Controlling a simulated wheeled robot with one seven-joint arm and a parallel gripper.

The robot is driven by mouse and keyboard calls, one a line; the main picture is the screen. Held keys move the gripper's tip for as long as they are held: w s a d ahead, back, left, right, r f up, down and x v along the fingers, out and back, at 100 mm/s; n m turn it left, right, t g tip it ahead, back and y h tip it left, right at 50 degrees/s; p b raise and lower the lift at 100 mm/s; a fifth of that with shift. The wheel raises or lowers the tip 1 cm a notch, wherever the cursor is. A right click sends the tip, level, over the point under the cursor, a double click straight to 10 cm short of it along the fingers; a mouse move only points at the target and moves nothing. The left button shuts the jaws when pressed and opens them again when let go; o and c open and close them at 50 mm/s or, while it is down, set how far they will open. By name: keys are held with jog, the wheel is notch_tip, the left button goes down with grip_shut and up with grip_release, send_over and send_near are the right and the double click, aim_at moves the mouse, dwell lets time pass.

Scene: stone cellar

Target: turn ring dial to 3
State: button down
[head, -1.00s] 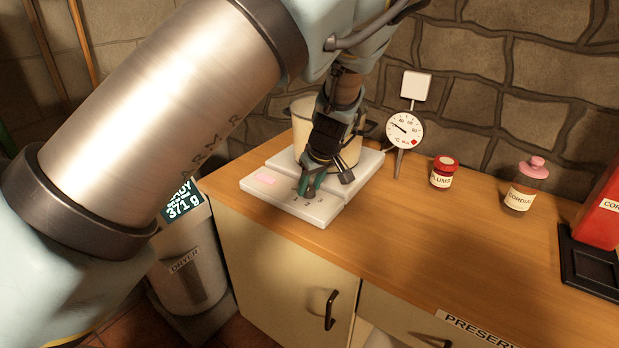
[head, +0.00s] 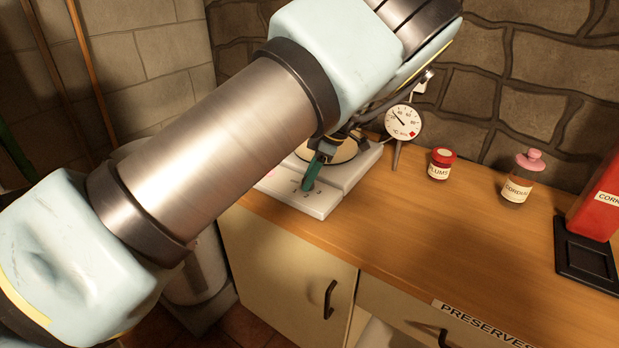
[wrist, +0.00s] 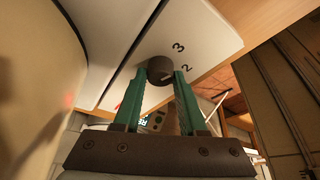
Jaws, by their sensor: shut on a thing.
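The ring dial (wrist: 160,70) is a dark round knob on the white hot plate's front panel (wrist: 205,35). The printed numbers 3 and 2 show beside it in the wrist view, and a faint light mark on the knob faces roughly toward the 2. My gripper (wrist: 166,75) is shut on the dial, one green finger on each side. In the head view my gripper (head: 312,174) is down at the panel, and the dial is hidden by it. A pale pot (head: 335,150) stands on the plate, mostly covered by my arm.
A thermometer gauge (head: 403,122) stands right of the plate. A red-lidded jar (head: 440,165), a pink-stoppered cordial bottle (head: 518,180) and a red box (head: 600,203) by a black tray (head: 584,262) are farther right. The wooden counter (head: 420,230) is clear in front.

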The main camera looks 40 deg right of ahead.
jog(key=shift+f+n+g+y+b, duration=0.15)
jog(key=shift+n+g+y+b, duration=0.2)
jog(key=shift+n, duration=1.25)
jog(key=shift+c, duration=2.3)
grip_release()
jog(key=shift+d, duration=0.1)
jog(key=b+v, duration=0.3)
jog(key=v, duration=0.8)
jog(key=shift+w, duration=0.15)
